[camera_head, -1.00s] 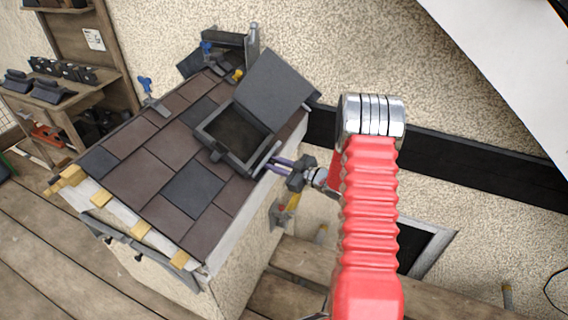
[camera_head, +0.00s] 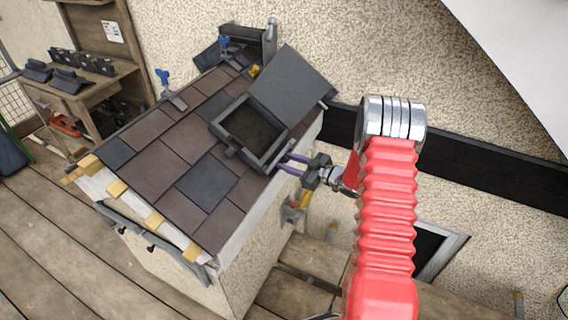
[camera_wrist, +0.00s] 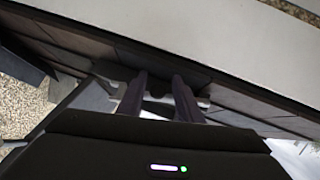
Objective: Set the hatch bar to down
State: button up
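The dark square hatch frame (camera_head: 225,132) sits in the small tiled roof. Its grey lid (camera_head: 292,82) stands open, tilted back toward the wall. My gripper (camera_head: 284,163) is at the frame's right lower corner, by the roof's edge. In the wrist view my gripper (camera_wrist: 159,82) shows two dark fingers with a gap between them. A pale grey piece (camera_wrist: 203,102) lies across behind the fingers; I cannot tell if it is the hatch bar or whether the fingers touch it. The hatch bar is not clearly made out in either view.
Blue-handled clamps (camera_head: 163,78) and a hammer (camera_head: 271,38) are along the roof's upper edge. A wooden bench (camera_head: 88,92) with dark blocks stands at left. A dark beam (camera_head: 460,168) runs along the wall at right. Plank flooring (camera_head: 50,250) at lower left is clear.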

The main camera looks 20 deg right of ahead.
jog(key=shift+r, duration=0.1)
jog(key=shift+s+d, duration=0.2)
jog(key=v, duration=1.3)
jog(key=shift+s, duration=0.15)
